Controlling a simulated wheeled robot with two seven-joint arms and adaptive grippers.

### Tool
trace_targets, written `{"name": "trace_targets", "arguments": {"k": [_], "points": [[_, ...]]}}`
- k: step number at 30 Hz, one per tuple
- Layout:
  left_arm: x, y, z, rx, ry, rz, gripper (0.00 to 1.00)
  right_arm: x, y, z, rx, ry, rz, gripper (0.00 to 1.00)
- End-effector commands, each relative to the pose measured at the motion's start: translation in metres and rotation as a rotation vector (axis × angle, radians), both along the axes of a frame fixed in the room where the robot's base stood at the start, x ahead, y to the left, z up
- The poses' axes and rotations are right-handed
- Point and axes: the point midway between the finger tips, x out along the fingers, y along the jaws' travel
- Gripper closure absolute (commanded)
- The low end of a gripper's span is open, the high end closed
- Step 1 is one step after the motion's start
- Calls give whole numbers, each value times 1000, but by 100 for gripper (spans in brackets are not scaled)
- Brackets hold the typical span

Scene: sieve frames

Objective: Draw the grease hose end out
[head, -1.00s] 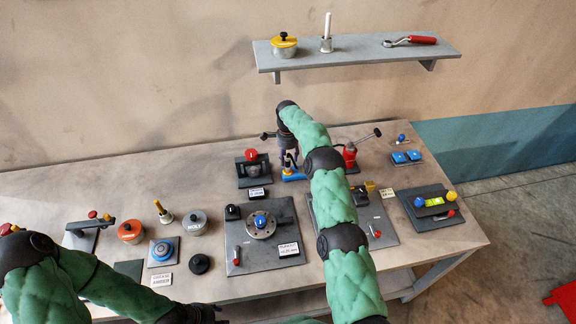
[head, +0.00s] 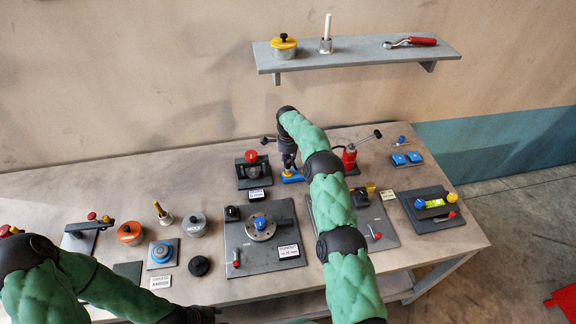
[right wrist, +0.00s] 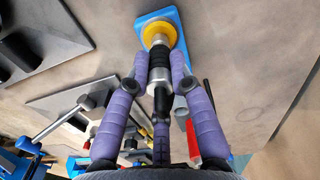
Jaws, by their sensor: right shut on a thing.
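In the right wrist view my right gripper (right wrist: 159,60) is shut, its two purple fingers either side of the grease hose end (right wrist: 160,74), a silver and black cylinder. Its front meets a yellow round piece (right wrist: 155,29) on a blue base (right wrist: 175,17); I cannot tell how deep it sits. In the head view my right gripper (head: 288,162) points down just above the blue base (head: 292,177), and the hose end is mostly hidden there. My left gripper (head: 206,313) is at the bottom edge, too dark and cut off to read.
A red pump with a lever (head: 349,161) stands just right of my right gripper. A dark stand with a red knob (head: 252,158) is close on the left. Plates with fixtures, including a round flange (head: 260,227), lie nearer me. A shelf (head: 365,54) hangs behind.

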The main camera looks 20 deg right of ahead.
Motion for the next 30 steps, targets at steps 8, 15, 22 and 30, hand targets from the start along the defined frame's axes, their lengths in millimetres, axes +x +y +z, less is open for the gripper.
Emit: {"name": "trace_targets", "arguments": {"k": [8, 15, 22, 30], "points": [[0, 0, 0, 0, 0, 0, 60, 1, 0, 11, 0, -2, 0, 100], [0, 0, 1, 0, 0, 0, 60, 1, 0, 20, 0, -2, 0, 100], [0, 0, 2, 0, 0, 0, 60, 0, 0, 30, 0, -1, 0, 100], [0, 0, 2, 0, 0, 0, 60, 0, 0, 32, 0, 0, 0, 100]]}}
